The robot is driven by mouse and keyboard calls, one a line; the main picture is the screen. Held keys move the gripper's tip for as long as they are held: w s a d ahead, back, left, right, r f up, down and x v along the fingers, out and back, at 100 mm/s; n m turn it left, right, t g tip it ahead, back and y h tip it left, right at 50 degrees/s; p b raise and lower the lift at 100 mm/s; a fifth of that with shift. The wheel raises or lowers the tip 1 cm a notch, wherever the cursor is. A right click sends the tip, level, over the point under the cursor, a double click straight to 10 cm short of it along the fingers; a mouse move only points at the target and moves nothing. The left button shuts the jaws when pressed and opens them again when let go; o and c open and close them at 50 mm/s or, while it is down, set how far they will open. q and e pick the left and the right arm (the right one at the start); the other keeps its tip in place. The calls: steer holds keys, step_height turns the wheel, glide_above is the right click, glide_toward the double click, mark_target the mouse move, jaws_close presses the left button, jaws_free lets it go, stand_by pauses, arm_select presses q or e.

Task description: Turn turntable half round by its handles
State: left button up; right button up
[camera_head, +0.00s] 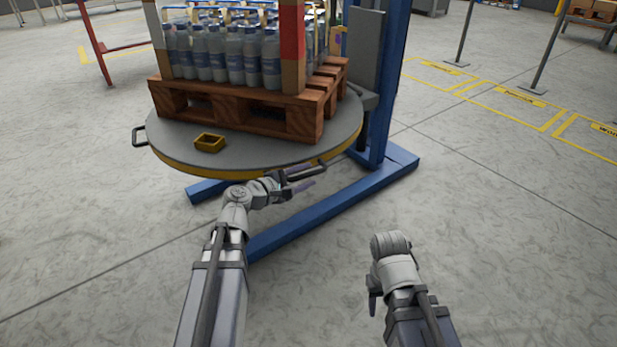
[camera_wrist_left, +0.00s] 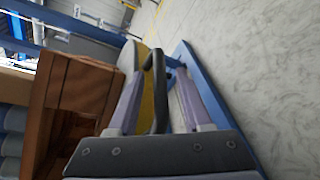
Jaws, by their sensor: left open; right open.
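The round grey turntable (camera_head: 175,148) with a yellow edge carries a wooden pallet (camera_head: 240,104) of bottles. One black handle (camera_head: 137,137) sticks out at its left rim. Another handle (camera_head: 312,173) is at the near right rim. My left gripper (camera_head: 303,183) is at this near handle, open. In the left wrist view the black handle (camera_wrist_left: 158,90) runs between the two spread fingers of my left gripper (camera_wrist_left: 157,95); I cannot tell whether they touch it. My right gripper (camera_head: 373,292) hangs low at the right, away from the turntable, its fingers mostly hidden by its own wrist.
A blue mast (camera_head: 388,85) stands behind the turntable's right side, with blue floor beams (camera_head: 325,215) running out under and in front of it. A red frame (camera_head: 93,45) stands at the left.

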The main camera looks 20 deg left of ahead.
arm_select(q)
steer(key=shift+w+d+f, duration=0.15)
steer(key=shift+w+d, duration=0.25)
steer(key=shift+w, duration=0.2)
steer(key=shift+c, duration=0.4)
jaws_close()
stand_by(0.7)
